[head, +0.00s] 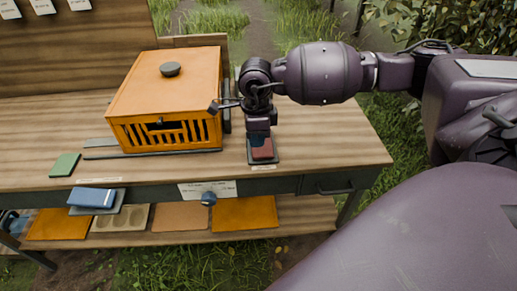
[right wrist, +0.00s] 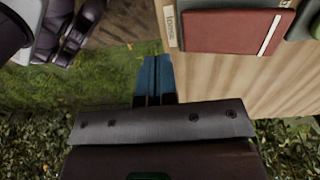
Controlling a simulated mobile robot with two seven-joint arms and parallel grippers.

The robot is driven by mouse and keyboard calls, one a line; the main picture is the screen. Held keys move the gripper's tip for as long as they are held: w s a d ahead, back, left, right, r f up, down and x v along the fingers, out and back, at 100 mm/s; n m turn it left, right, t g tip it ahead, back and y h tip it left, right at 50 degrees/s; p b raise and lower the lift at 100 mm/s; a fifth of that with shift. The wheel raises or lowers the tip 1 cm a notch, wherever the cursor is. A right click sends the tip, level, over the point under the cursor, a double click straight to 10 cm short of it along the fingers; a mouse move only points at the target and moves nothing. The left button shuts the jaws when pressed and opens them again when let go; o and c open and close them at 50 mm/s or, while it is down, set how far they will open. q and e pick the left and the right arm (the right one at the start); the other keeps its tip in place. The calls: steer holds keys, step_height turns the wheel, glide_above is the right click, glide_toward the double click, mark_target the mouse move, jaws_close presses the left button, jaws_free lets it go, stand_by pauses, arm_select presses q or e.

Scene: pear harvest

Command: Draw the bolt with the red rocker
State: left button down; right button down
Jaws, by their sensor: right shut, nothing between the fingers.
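The red rocker (head: 263,150) is a small red plate in a dark grey base on the bench, right of an orange crate (head: 163,90). It also shows in the right wrist view (right wrist: 225,30), with a white line near one end. My right gripper (head: 259,138) points down over the rocker's far part in the head view and partly hides it. Its blue fingers (right wrist: 154,62) are shut and empty; in the wrist view they appear beside the rocker, and I cannot tell whether they touch. I cannot make out the bolt clearly. My left gripper is not in view.
The crate has a slatted front and a dark knob (head: 170,69) on top. A green block (head: 65,165) lies at the bench's left front. A blue knob (head: 209,199) sticks out below the front edge. The bench right of the rocker is clear.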

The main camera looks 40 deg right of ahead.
step_height(320, 180, up, 6)
steer(key=s, duration=0.1)
steer(key=shift+a+p, duration=0.3)
steer(key=shift+p, duration=0.05)
stand_by(0.3)
